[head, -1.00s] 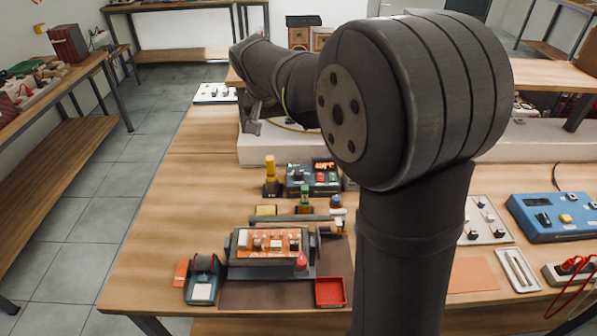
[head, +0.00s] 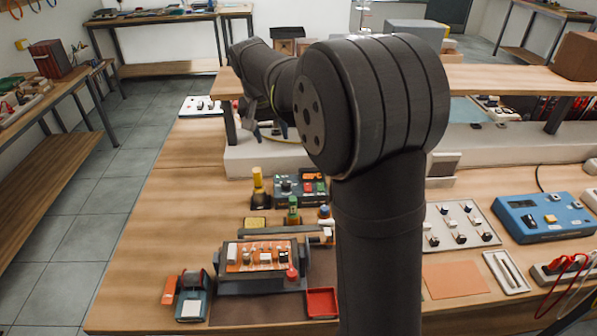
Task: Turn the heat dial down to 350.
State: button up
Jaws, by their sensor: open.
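My gripper (head: 249,116) hangs at the far end of my arm, left of centre and high above the back of the bench. It is small, dark and partly blended with the arm, and its jaws are open with nothing seen between them. I cannot tell which control is the heat dial, and no 350 mark is readable. Dials or knobs show on a dark green box (head: 301,187), a white panel (head: 461,238) with several knobs, and a white panel (head: 189,107) at the back left. The gripper is apart from the dark green box and the right-hand white panel.
An orange-faced unit (head: 230,285) in a dark stand, a red tray (head: 322,302) and a small handheld device (head: 192,300) stand at the front. A blue instrument (head: 560,215) is at the right. A raised shelf (head: 480,67) crosses behind. The bench's left side is clear.

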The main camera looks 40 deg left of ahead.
aim_at(286, 182)
jog(key=w+a+f+n+g, duration=0.1)
jog(key=w+f+g, duration=0.25)
jog(key=w, duration=0.35)
jog(key=f, duration=1.7)
jog(key=shift+s+a+f, duration=0.2)
jog(key=shift+a+f, duration=0.1)
jog(key=c, duration=1)
